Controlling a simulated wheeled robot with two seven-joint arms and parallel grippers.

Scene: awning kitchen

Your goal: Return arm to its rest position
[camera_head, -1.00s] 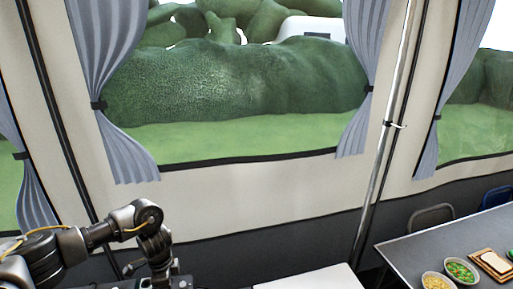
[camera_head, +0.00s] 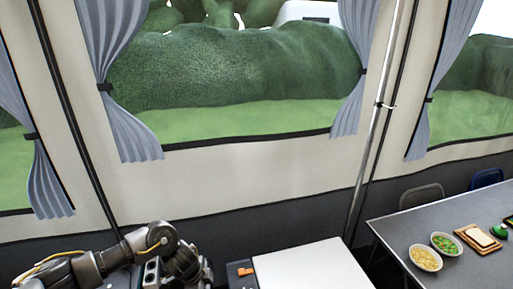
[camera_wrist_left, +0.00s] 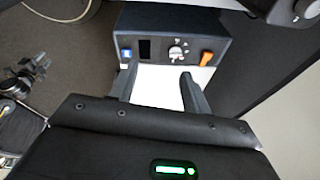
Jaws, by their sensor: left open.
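My left arm (camera_head: 125,258) comes in at the lower left of the head view, bent, with its end low in the picture near a white-topped box. The fingertips are not clear there. In the left wrist view my left gripper (camera_wrist_left: 158,84) shows two dark fingers spread apart with nothing between them. Beyond the fingers is a dark control panel (camera_wrist_left: 165,50) with a knob and an orange switch. My right gripper is not in view.
The white-topped box (camera_head: 302,266) stands right of my left arm. A grey table (camera_head: 385,225) at the right holds two bowls of food (camera_head: 425,258) and a board with bread (camera_head: 478,238). Tent wall, curtains and a metal pole (camera_head: 372,130) stand behind.

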